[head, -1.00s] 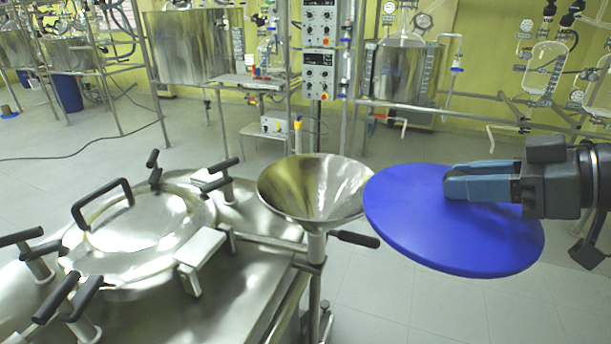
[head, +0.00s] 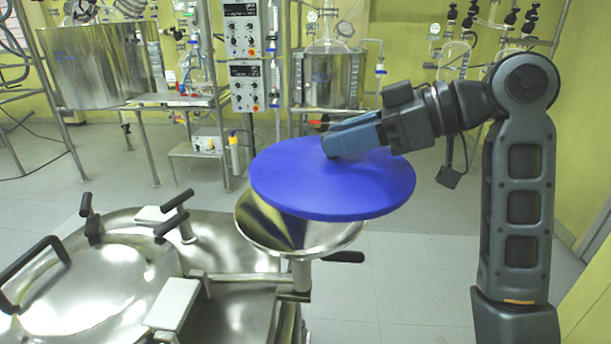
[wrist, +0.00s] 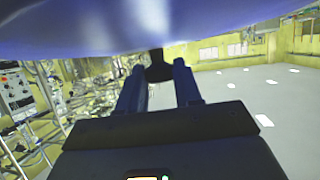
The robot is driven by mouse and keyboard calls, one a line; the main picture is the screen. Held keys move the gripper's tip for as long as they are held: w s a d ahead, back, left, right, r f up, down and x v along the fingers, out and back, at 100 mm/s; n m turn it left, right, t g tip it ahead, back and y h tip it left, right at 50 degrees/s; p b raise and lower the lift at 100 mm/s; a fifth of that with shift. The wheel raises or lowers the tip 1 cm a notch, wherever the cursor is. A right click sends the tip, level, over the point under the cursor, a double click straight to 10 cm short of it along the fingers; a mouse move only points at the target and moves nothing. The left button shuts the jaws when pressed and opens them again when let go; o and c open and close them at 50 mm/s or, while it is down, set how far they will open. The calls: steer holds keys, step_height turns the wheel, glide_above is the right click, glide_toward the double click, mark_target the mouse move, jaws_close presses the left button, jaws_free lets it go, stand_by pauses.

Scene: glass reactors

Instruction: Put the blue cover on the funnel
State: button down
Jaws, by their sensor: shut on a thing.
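The blue cover (head: 335,185) is a round disc in the head view. My gripper (head: 335,147) is shut on the knob at its top and holds the cover nearly level. The metal funnel (head: 255,230) is below and partly behind the cover. The cover overlaps the funnel's mouth in the picture and sits off to the right, so the left part of the mouth still shows. I cannot tell whether cover and rim touch. In the wrist view the cover (wrist: 130,25) fills the top, and my gripper's fingers (wrist: 160,85) close around a dark knob.
A steel vessel with a round lid (head: 100,285), black handles and clamps stands at the front left. A black handle (head: 343,257) sticks out right of the funnel's stem. Glass reactors and control boxes (head: 243,55) stand at the back. Open floor lies to the right.

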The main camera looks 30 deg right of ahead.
mark_target(295, 156)
steer(key=x, duration=0.4)
steer(key=d+f+x, duration=0.1)
steer(key=x, duration=0.1)
steer(key=shift+w+a, duration=0.1)
steer(key=shift+w, duration=0.1)
steer(key=shift+f+p, duration=0.4)
steer(key=shift+f, duration=1.55)
steer(key=shift+f, duration=0.1)
steer(key=shift+f, duration=0.15)
steer(key=c, duration=0.8)
jaws_free()
